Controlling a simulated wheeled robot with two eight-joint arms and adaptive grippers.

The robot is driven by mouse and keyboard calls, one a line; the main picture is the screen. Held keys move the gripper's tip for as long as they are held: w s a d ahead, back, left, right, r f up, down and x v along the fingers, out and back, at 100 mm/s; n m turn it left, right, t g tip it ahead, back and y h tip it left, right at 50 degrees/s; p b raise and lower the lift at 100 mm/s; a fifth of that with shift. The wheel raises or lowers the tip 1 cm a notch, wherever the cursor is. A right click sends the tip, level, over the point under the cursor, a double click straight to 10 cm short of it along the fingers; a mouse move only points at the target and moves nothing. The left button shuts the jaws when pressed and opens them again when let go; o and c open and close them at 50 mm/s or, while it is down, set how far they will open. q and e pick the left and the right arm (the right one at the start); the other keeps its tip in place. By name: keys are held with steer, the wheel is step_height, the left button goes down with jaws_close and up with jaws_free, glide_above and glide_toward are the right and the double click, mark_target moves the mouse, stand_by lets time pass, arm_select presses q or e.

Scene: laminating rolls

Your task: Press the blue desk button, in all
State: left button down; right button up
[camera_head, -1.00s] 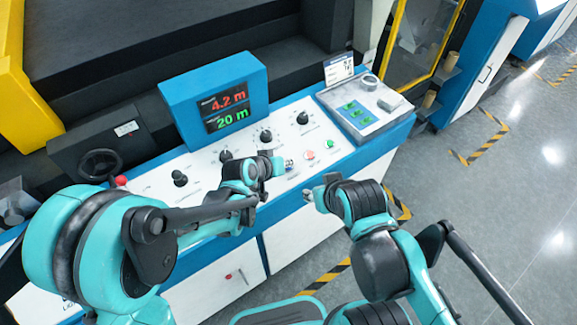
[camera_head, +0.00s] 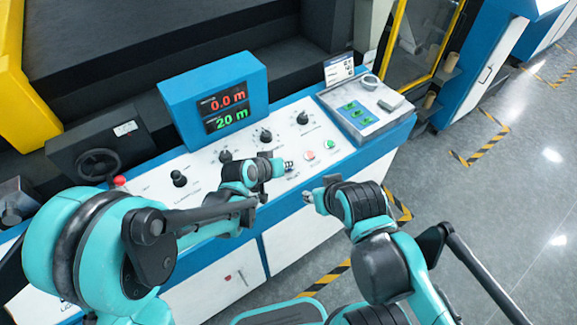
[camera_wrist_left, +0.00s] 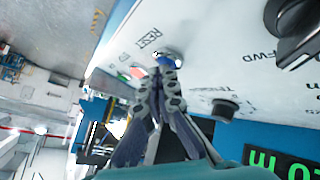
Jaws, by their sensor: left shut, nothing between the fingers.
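My left gripper (camera_head: 287,166) is over the front part of the white control panel (camera_head: 205,166), with its fingers together and empty. In the left wrist view its fingertips (camera_wrist_left: 167,66) are at the blue button (camera_wrist_left: 172,55) beside the RESET label and cover part of it. They look to be touching it, but the exact contact is hard to see. In the head view the gripper hides the blue button. My right gripper (camera_head: 312,197) is in front of the panel edge, apart from the buttons. Its fingers are too small to judge.
A red button (camera_head: 309,154) and a green button (camera_head: 330,145) are just right of my left gripper. Several black knobs (camera_head: 265,136) stand behind. The display (camera_head: 226,107) reads 0.0 m above 20 m. A grey tray (camera_head: 366,117) is at the panel's right end.

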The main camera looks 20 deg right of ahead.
arm_select(q)
steer(key=shift+r, duration=0.1)
steer(key=shift+s+r+p, duration=0.15)
steer(key=shift+r+p, duration=0.4)
steer(key=shift+r, duration=0.15)
steer(key=r+p, duration=0.2)
steer(key=r, duration=0.1)
steer(key=r+p, duration=0.1)
steer(key=r, duration=0.1)
steer(key=shift+s+d+p, duration=0.2)
steer(key=shift+s+p, duration=0.1)
steer(key=shift+s, duration=0.1)
stand_by(0.5)
